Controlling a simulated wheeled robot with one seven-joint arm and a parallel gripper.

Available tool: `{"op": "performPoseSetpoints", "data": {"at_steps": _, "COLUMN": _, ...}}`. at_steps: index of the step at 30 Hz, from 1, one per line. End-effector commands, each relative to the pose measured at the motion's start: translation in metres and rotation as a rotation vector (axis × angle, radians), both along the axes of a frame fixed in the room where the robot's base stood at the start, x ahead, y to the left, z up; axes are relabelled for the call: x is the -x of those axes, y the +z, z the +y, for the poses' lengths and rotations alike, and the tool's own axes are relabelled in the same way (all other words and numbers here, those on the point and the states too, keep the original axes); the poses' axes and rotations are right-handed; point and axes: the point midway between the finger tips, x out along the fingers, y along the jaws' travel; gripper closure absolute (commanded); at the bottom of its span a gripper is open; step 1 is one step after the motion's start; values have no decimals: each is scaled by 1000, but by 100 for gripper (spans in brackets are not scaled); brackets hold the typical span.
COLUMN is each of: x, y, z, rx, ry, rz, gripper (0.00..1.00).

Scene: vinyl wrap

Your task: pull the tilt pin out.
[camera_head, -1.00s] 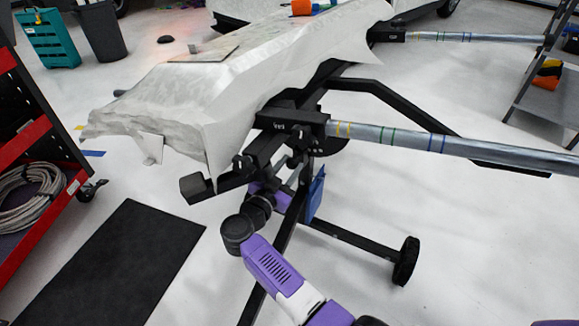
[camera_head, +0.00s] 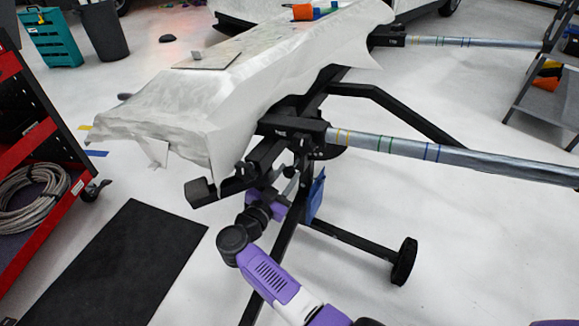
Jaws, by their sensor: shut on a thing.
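The black work stand (camera_head: 283,248) carries a long panel (camera_head: 170,122) covered in pale wrap. My gripper (camera_head: 289,186) is under the stand's upper beam, beside its upright post, at the end of my purple arm. It is shut on the tilt pin, but the fingers are small and partly hidden by stand parts. The pin itself is too small and covered to make out clearly. I cannot tell how far it sits in its hole.
A striped grey tube (camera_head: 400,147) sticks out right from the black clamp block (camera_head: 292,127). A blue cloth (camera_head: 315,197) hangs right of the post. A red cart (camera_head: 40,150) stands at left, with a black mat (camera_head: 125,262) on the floor.

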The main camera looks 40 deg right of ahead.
Motion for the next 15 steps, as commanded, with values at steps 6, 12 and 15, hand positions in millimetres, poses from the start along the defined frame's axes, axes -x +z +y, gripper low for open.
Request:
{"op": "performPoseSetpoints", "data": {"at_steps": 6, "x": 3, "y": -2, "z": 5, "rx": 1, "ry": -2, "rz": 2, "gripper": 100}}
{"op": "performPoseSetpoints", "data": {"at_steps": 12, "x": 3, "y": -2, "z": 5, "rx": 2, "ry": 0, "rz": 3, "gripper": 51}}
{"op": "performPoseSetpoints", "data": {"at_steps": 15, "x": 2, "y": -1, "z": 5, "rx": 2, "ry": 0, "rz": 2, "gripper": 45}}
